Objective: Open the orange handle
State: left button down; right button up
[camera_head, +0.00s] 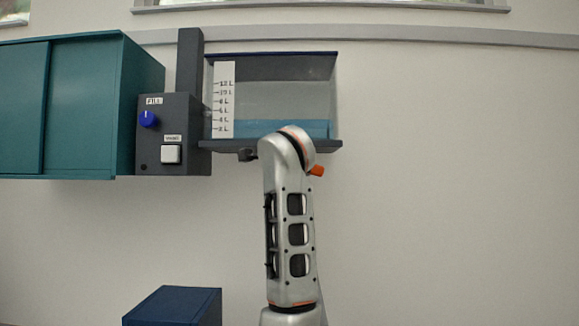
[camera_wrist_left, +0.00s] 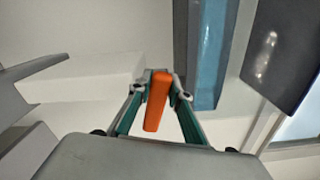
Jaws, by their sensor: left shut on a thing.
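The orange handle (camera_head: 317,170) shows in the head view just right of my arm, below the clear tank (camera_head: 285,95), whose lower part holds blue water. In the left wrist view the orange handle (camera_wrist_left: 156,102) lies between the fingertips of my left gripper (camera_wrist_left: 160,84), which is shut on it. My arm hides the left gripper and most of the handle's mount in the head view. My right gripper is not in view.
A dark control box (camera_head: 172,165) with a blue FILL knob (camera_head: 148,119) and a white button (camera_head: 171,154) stands left of the tank. A teal cabinet (camera_head: 85,105) is farther left. A blue box (camera_head: 175,307) is low in front. The wall at right is bare.

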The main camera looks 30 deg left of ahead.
pick_arm(q)
jog(key=m, duration=0.2)
jog(key=r+m, duration=0.1)
jog(key=shift+w+d+m, duration=0.15)
jog(key=shift+d+m, duration=0.1)
jog(key=shift+m, duration=0.15)
jog(key=m, duration=0.3)
jog(key=shift+w+d+r+m, duration=0.2)
jog(key=shift+d+r+m, duration=0.1)
jog(key=shift+r, duration=0.1)
jog(key=m, duration=0.3)
jog(key=shift+w+d+r, duration=0.2)
jog(key=shift+w+d, duration=0.05)
jog(key=shift+d, duration=0.15)
jog(key=shift+w+d+m, duration=0.1)
jog(key=shift+d+m, duration=0.1)
jog(key=shift+m, duration=0.7)
jog(key=shift+w+d+m, duration=0.1)
jog(key=shift+d+m, duration=0.1)
jog(key=shift+m, duration=0.7)
jog(key=c, duration=1.8)
grip_release()
jog(key=shift+c, duration=0.2)
jog(key=shift+r, duration=0.1)
